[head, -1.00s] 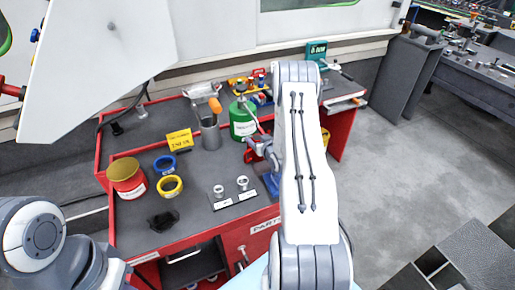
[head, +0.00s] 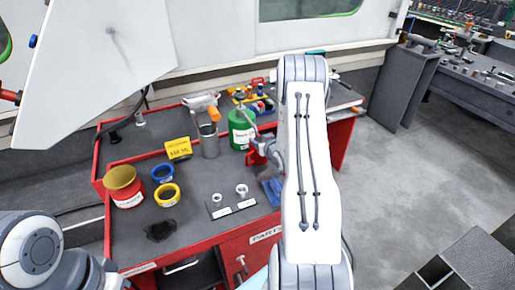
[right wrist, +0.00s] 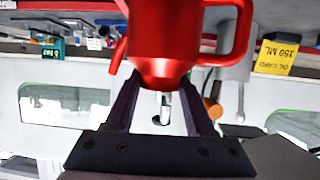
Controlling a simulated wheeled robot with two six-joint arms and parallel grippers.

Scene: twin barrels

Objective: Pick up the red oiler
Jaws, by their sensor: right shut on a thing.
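The red oiler (right wrist: 168,45) fills the top middle of the right wrist view, with a handle at its right and a slim red part at its left. My right gripper (right wrist: 165,92) is shut on it, one dark finger on each side. In the head view a small part of the red oiler (head: 254,157) shows beside my right gripper (head: 264,146), right of the green can (head: 241,130); my arm hides much of it. I cannot tell whether its base touches the bench. My left arm shows at the lower left, but its gripper is out of frame.
Open floor (head: 400,190) lies to the right.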

